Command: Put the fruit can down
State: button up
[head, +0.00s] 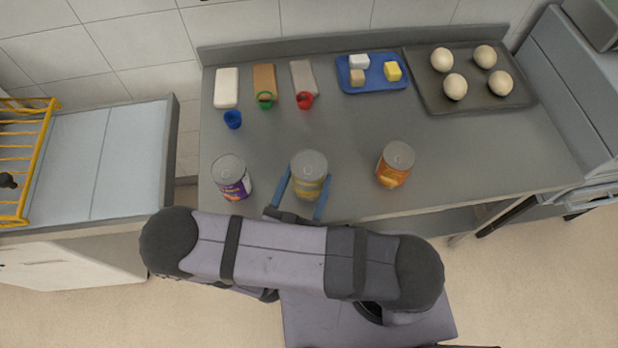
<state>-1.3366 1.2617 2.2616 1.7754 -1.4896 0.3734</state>
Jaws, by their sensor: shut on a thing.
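The fruit can (309,178), with a pale grey lid and a yellowish label, is between the two blue fingers of my gripper (303,186). My gripper is shut on it from the front side of the steel table (340,125). The can looks upright, near the front edge of the table. I cannot tell from this view whether its base touches the tabletop. The lower part of its label is partly covered by the fingers.
A purple-labelled can (232,178) stands to the left and an orange-labelled can (395,165) to the right. The table's middle is clear.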

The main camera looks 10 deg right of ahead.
jog(key=shift+w, duration=0.1)
jog(key=shift+w+d, duration=0.3)
jog(key=shift+w, duration=0.15)
jog(key=shift+w+d+f+b, duration=0.1)
jog(key=shift+w+f+b, duration=0.1)
jog(key=shift+f+b, duration=0.45)
jog(key=shift+w+d+f+b, duration=0.1)
jog(key=shift+w+f+b, duration=0.05)
jog(key=shift+f+b, duration=0.4)
jog(key=shift+a+f, duration=0.1)
jog(key=shift+f, duration=0.25)
jog(key=shift+f+b, duration=0.15)
jog(key=shift+b, duration=0.15)
jog(key=o, duration=1.6)
jog(key=shift+f, duration=0.1)
